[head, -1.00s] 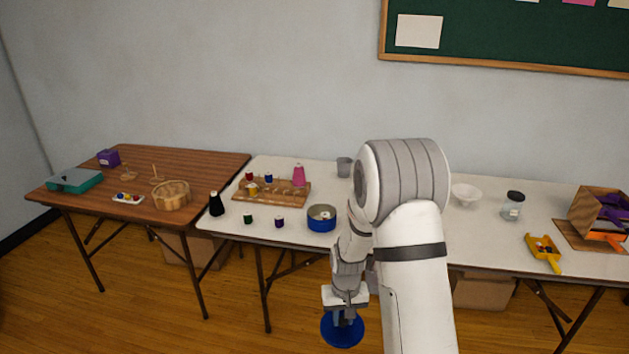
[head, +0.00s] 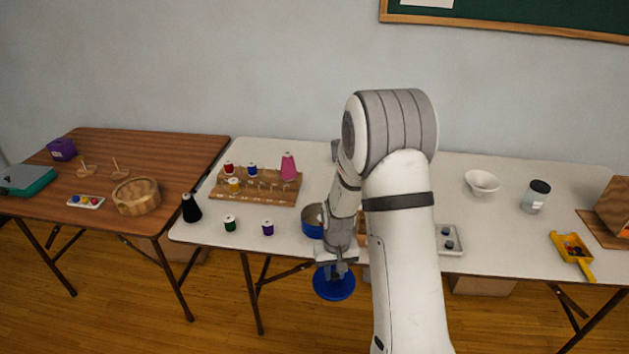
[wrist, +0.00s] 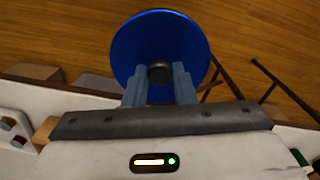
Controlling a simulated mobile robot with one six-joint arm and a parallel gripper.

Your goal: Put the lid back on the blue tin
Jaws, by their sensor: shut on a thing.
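The blue lid (head: 334,284) is a round disc with a dark knob, and it hangs over the floor just in front of the white table's front edge. My gripper (head: 335,268) is shut on the lid's knob; in the wrist view the gripper (wrist: 159,78) has a finger on each side of the knob, and the blue lid (wrist: 160,42) shows whole beyond it. The open blue tin (head: 312,225) stands on the white table near the front edge, behind my wrist. My arm hides its right part.
Green (head: 230,223) and purple (head: 268,228) spools and a black cone (head: 191,208) stand left of the tin. A wooden spool rack (head: 255,190) is behind them. A white tray (head: 450,248) lies right of my arm. A white bowl (head: 482,182) stands farther right.

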